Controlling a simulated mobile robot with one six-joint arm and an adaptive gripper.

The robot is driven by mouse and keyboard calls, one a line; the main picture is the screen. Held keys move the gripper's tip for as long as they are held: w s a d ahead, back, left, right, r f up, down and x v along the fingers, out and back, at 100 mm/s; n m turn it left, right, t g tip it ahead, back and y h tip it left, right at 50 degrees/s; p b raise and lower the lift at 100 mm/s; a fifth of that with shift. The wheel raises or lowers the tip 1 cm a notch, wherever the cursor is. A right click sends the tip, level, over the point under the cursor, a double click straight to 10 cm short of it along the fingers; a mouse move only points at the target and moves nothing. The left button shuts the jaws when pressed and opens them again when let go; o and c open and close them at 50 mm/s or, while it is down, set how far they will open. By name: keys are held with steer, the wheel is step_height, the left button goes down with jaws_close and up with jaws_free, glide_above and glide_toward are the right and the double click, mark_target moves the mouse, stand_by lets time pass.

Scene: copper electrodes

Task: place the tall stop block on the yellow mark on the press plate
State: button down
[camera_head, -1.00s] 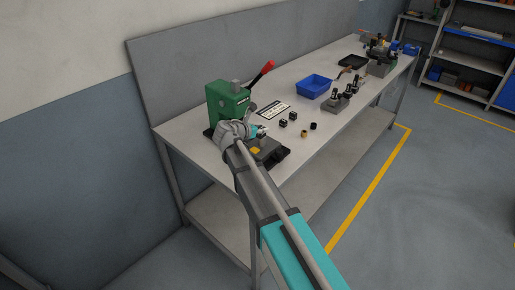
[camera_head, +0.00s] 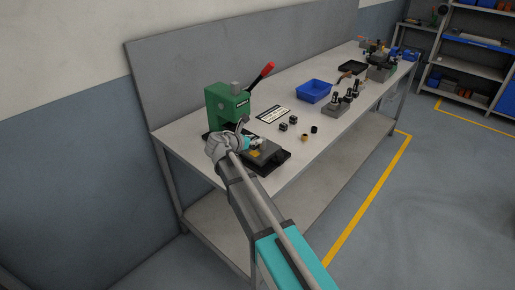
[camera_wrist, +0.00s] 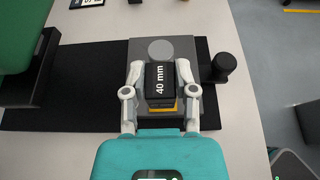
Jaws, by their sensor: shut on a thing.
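The tall stop block (camera_wrist: 160,90) is dark with a white "40 mm" label and sits between the two fingers of my gripper (camera_wrist: 160,70). My gripper is shut on it. The grey press plate (camera_wrist: 147,47) lies below, with a lighter round spot at its far part. The yellow mark (camera_wrist: 165,109) shows as a strip along the block's near and right edges, so the block covers part of it from above. Whether the block touches the plate cannot be told. In the head view my gripper (camera_head: 254,142) is over the plate, near the yellow mark (camera_head: 254,153).
The green press (camera_head: 228,106) with its red-tipped lever stands behind the plate. A dark round post (camera_wrist: 221,66) rises right of the plate. Small blocks (camera_head: 293,120), a printed card (camera_head: 273,114) and a blue bin (camera_head: 313,91) lie farther along the bench.

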mark_target(251, 146)
steer(key=shift+f+b, duration=1.05)
steer(key=shift+f, duration=0.3)
steer(key=shift+f, duration=0.15)
steer(key=shift+c, duration=2)
jaws_free()
steer(key=shift+r, duration=0.2)
steer(key=shift+s+r, duration=0.1)
steer(key=p+v, duration=0.4)
steer(key=v, duration=0.7)
steer(key=shift+s+a+r+p, duration=0.2)
steer(key=shift+p, duration=0.15)
